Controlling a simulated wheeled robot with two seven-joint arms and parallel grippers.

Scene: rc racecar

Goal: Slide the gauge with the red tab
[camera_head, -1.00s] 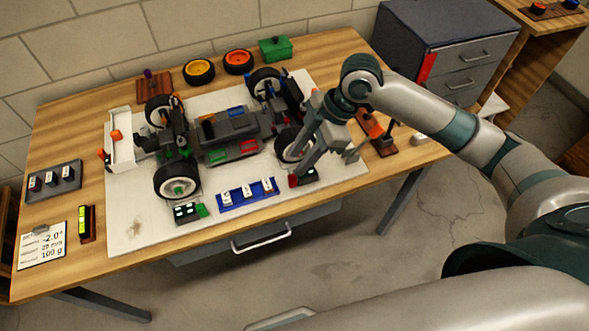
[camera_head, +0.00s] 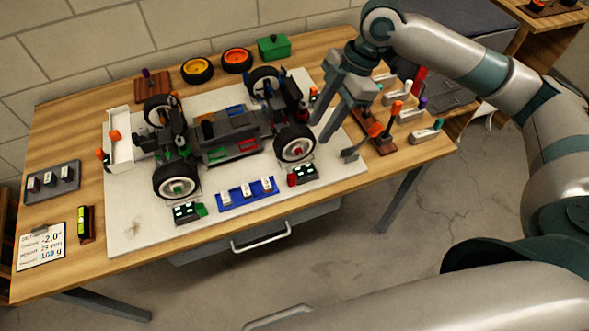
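The gauge with the red tab (camera_head: 304,174) is a small dark block with light display marks. It lies on the white board in front of the car's near right wheel (camera_head: 295,144), its red tab (camera_head: 292,180) at its left end. My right gripper (camera_head: 322,118) is above the right side of the board, to the right of that wheel and apart from the gauge. Its two fingers are spread and nothing shows between them. The similar gauge with a green tab (camera_head: 186,212) lies by the near left wheel (camera_head: 177,181). My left gripper is out of view.
The racecar (camera_head: 225,133) fills the middle of the white board (camera_head: 135,220). A blue tray (camera_head: 247,194) with several small blocks lies between the gauges. Handled tools (camera_head: 396,110) stand at the right, under my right arm. The board's front left is clear.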

